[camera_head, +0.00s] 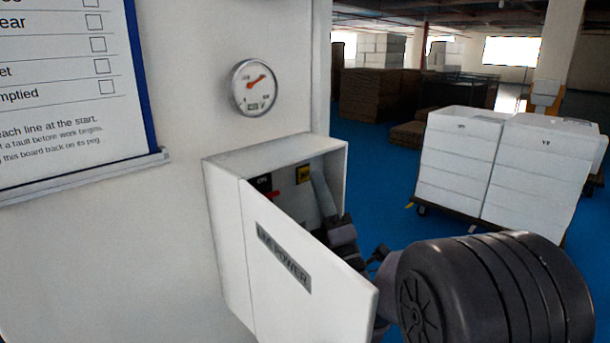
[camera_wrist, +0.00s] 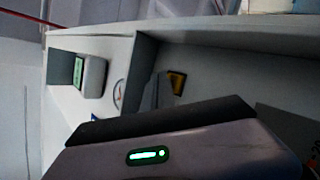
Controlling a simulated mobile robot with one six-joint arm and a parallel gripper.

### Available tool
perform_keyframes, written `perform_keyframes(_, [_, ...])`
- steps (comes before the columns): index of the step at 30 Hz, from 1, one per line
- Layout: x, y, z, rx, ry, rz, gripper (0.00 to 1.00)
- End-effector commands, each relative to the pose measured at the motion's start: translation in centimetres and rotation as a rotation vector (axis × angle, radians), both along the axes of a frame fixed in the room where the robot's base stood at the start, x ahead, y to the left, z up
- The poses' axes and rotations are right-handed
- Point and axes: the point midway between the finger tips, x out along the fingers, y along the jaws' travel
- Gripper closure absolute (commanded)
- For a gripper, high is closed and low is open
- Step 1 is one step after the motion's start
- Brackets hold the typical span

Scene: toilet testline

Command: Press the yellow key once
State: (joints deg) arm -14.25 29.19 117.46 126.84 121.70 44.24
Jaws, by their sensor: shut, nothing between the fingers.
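The yellow key (camera_head: 303,174) is on the back wall inside an open white wall box (camera_head: 280,151). It also shows in the wrist view (camera_wrist: 177,83), just right of my finger. My gripper (camera_head: 318,178) reaches into the box from the right, with its fingers shut and empty. In the head view its tip is close to the right of the key. I cannot tell whether it touches the key. In the wrist view the gripper's body (camera_wrist: 170,150) fills the bottom and hides part of the box.
The box's white door (camera_head: 300,260), labelled "POWER", stands open in front of the box. A black and red control (camera_head: 265,187) is left of the key. A round gauge (camera_head: 254,88) is above the box. White stacked cartons (camera_head: 500,165) stand at the right.

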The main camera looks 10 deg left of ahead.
Motion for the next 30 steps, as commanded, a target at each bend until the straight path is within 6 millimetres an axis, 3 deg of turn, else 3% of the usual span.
perform_keyframes(30, [0.53,0.72,0.04,0.000,0.000,0.001,1.00])
